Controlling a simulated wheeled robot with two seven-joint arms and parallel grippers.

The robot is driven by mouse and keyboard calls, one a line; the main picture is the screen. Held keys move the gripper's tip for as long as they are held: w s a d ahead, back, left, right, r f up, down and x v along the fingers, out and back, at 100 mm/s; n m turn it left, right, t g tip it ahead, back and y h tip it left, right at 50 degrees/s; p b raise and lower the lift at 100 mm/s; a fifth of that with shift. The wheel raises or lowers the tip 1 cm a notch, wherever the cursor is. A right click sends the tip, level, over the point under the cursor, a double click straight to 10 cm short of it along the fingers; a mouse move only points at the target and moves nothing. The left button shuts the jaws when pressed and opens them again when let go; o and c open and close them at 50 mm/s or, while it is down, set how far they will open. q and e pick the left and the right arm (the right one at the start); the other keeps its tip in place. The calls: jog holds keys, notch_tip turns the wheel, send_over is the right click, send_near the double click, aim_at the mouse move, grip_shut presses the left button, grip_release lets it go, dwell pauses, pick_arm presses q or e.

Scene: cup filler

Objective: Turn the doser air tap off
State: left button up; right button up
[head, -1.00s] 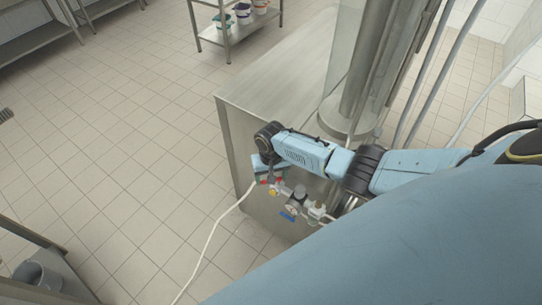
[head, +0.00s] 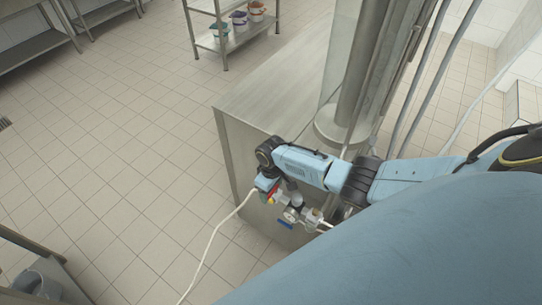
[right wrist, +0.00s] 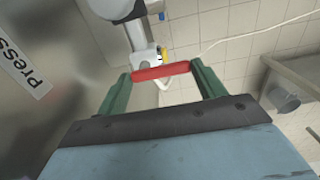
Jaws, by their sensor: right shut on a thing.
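The doser air tap shows in the right wrist view as a red lever handle (right wrist: 161,71) in front of a pale metal valve body (right wrist: 144,52) with a yellow part beside it. My right gripper (right wrist: 160,76) has dark green fingers, one at each end of the red handle, and is shut on it. In the head view my right gripper (head: 267,187) is at the left end of the air fittings on the cabinet side, and hides most of the tap there. My left gripper is out of view.
A round gauge (head: 291,214) and a blue lever (head: 285,224) sit right of the tap. A white hose (head: 212,233) runs down to the floor. The steel cabinet (head: 262,100) carries a "Press" label (right wrist: 23,67). A shelf with buckets (head: 238,30) stands behind; open floor lies left.

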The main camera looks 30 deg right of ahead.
aim_at(272, 192)
dwell(0.5)
jog(key=o, duration=1)
jog(key=shift+r+p, duration=0.3)
jog(key=shift+r, duration=0.25)
jog(key=shift+r+p, duration=1.4)
jog(key=shift+r, duration=4.75)
